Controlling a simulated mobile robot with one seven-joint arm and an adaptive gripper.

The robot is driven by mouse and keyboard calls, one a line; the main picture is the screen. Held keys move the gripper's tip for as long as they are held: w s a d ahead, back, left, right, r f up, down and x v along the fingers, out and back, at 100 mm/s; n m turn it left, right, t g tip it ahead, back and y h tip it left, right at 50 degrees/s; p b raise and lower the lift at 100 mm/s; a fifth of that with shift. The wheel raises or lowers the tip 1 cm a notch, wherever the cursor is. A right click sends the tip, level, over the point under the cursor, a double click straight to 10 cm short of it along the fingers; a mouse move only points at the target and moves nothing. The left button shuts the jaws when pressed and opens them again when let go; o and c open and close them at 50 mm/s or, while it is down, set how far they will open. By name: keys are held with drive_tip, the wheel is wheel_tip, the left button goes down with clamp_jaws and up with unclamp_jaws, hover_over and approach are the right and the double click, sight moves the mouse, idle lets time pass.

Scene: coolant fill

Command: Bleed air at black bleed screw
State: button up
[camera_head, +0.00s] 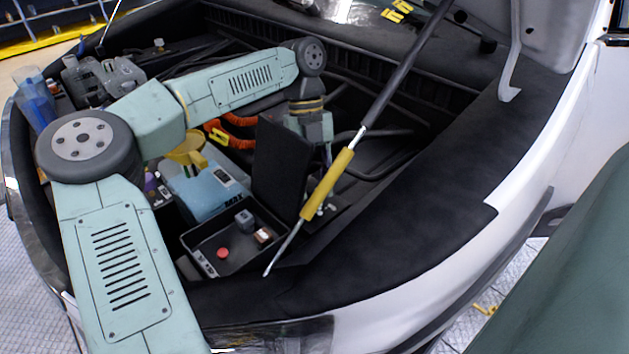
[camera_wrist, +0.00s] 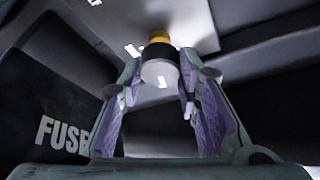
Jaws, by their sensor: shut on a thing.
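My gripper (camera_head: 323,152) is low in the engine bay in the head view, just right of an upright black panel (camera_head: 281,165). In the wrist view its two purple-padded fingers (camera_wrist: 159,85) stand on either side of a dark round piece (camera_wrist: 160,68) with a pale end face and a yellow collar (camera_wrist: 160,38). My gripper is shut on this piece. It may be the black bleed screw, but I cannot tell for sure. In the head view my fingertips and the piece are hard to make out.
A black panel marked FUSE (camera_wrist: 62,100) is close on the left in the wrist view. In the head view, a strut with a yellow sleeve (camera_head: 328,184) slants close by. A blue tank (camera_head: 208,190), yellow funnel (camera_head: 186,150) and open tray (camera_head: 205,262) stand to the left.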

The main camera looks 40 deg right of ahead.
idle(0.4)
drive_tip(key=o, duration=1.1)
drive_tip(key=shift+o, duration=0.2)
drive_tip(key=shift+r, duration=0.1)
drive_tip(key=v, duration=1.2)
